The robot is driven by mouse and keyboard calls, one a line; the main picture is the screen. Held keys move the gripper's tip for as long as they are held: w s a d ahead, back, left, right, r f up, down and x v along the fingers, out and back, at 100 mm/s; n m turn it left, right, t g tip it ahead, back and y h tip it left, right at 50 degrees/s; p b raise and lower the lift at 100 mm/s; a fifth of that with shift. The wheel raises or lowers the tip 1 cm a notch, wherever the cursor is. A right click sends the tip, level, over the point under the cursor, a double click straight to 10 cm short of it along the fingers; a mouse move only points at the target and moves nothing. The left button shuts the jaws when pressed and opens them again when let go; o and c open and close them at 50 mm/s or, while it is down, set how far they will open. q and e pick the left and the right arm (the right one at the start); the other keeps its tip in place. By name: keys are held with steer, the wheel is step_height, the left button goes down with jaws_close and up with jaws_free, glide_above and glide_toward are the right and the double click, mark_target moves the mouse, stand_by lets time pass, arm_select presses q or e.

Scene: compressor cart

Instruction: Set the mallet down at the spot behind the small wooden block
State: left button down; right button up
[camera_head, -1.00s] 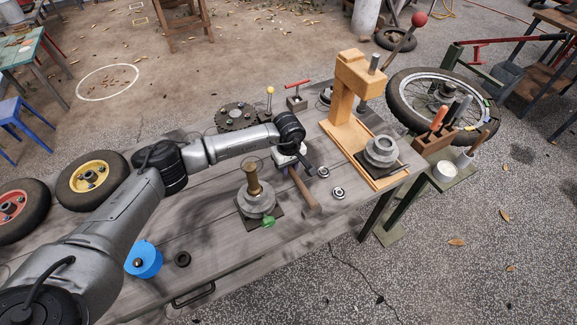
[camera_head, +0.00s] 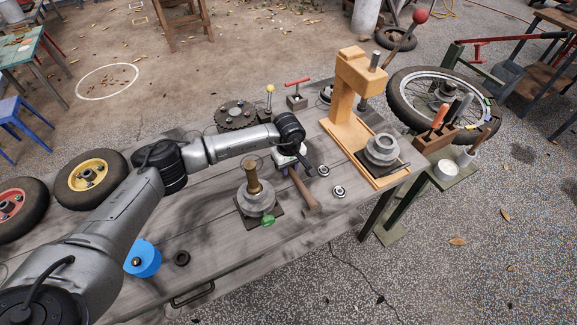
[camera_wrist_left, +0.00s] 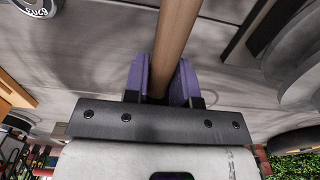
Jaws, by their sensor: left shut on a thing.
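My left gripper (camera_head: 292,162) is over the middle of the wooden bench. It is shut on the mallet. The mallet's wooden handle (camera_head: 299,185) slants down and right to its brownish head (camera_head: 312,209) near the bench's front edge. In the left wrist view the handle (camera_wrist_left: 176,40) runs between the purple fingers (camera_wrist_left: 160,90) of the gripper. I cannot tell whether the mallet touches the bench. A small block (camera_head: 297,102) with a red T-handle stands at the back of the bench; I cannot tell if it is the task's wooden block. My right gripper is not in view.
A stepped grey pulley with a brass post (camera_head: 257,199) stands left of the mallet. Two bearings (camera_head: 338,191) lie to its right. A wooden press stand (camera_head: 345,125) holds another grey part (camera_head: 381,151). A toothed dark disc (camera_head: 236,115) lies behind my arm.

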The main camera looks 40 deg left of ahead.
arm_select(q)
steer(key=shift+f, duration=0.2)
steer(key=c, duration=0.9)
jaws_free()
steer(key=o, duration=0.4)
steer(key=shift+o, duration=0.2)
steer(key=shift+r, duration=0.2)
steer(key=shift+r+p, duration=2.2)
steer(key=shift+r, duration=1.05)
